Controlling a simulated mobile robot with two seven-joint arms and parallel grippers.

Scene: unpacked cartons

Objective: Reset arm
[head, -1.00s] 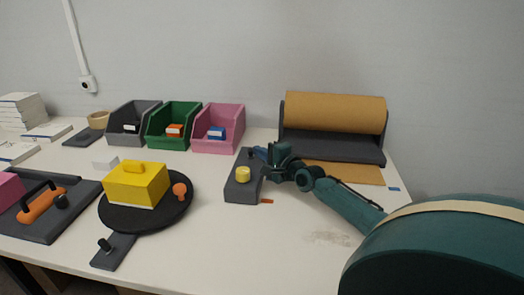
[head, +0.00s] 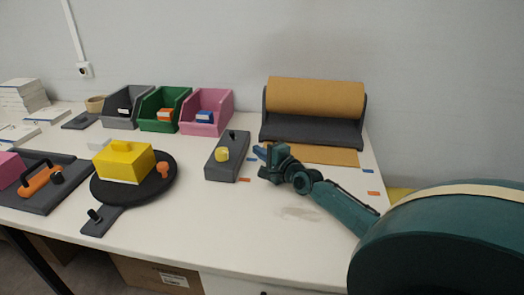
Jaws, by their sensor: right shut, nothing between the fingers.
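My right gripper (head: 262,158) is dark teal with a blue tip. It is shut and empty, just above the white table (head: 230,230), to the right of a grey block (head: 226,166) with a yellow knob (head: 222,154) and a small black lever. A gap shows between the gripper and the block. My right arm comes in from the lower right, and its large rounded part fills that corner. My left gripper is not in view.
A brown paper roll (head: 315,97) stands behind the gripper. Grey, green and pink bins (head: 207,112) line the back. A yellow box (head: 124,162) sits on a black round plate (head: 160,187). The table's front middle is clear; a carton (head: 155,275) is below.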

